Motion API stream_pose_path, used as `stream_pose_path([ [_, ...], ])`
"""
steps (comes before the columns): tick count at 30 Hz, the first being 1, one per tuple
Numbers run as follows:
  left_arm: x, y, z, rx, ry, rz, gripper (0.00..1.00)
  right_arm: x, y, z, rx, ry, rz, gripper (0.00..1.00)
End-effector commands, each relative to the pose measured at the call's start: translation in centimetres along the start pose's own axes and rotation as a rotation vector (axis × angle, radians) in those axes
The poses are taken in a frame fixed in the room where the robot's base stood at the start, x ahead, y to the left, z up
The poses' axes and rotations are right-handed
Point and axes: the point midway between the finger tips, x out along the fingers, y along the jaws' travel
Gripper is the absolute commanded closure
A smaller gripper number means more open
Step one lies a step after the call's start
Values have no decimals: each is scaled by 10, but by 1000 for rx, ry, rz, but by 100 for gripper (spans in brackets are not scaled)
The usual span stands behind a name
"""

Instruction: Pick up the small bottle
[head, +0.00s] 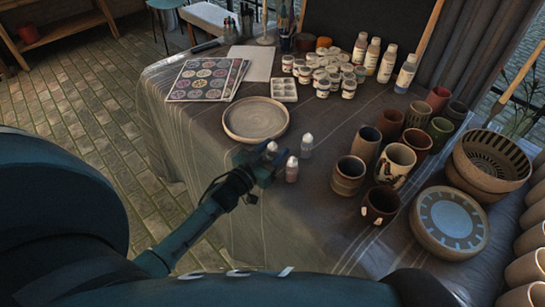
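Three small bottles with pale pointed caps are near the front left of the table. One small bottle (292,171) stands just right of my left gripper, a second (306,145) stands a little farther back, and a third (272,148) shows at the gripper's far side, its lower part hidden by the fingers. My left gripper (267,163) reaches in from the lower left, in among these bottles. Its finger gap is dark and small, so I cannot tell whether it is open or holding the third bottle. My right gripper is not in view.
A round plate (254,136) lies behind the gripper on the cloth-covered table (205,130). Cups (348,176) and bowls (490,160) crowd the right side. Paint jars (324,88) and taller bottles (387,63) stand at the back. Pattern sheets (203,80) lie at the back left.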

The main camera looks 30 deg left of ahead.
Motion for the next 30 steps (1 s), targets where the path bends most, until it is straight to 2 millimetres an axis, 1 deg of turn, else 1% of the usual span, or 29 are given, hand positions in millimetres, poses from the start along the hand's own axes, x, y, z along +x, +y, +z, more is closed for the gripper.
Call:
stream_pose_path([
  [1,0,0,0,0,0,0,60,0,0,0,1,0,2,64],
  [6,0,0,0,0,0,0,74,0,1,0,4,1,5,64],
  [9,0,0,0,0,0,0,81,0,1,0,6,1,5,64],
  [14,0,0,0,0,1,0,81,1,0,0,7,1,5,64],
  [17,0,0,-4,1,1,0,81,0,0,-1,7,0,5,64],
  [20,0,-1,-16,3,3,1,81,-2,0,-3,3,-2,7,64],
  [26,0,0,-58,5,4,3,81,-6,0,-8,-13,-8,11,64],
  [30,0,0,-82,3,2,2,81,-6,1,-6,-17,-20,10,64],
])
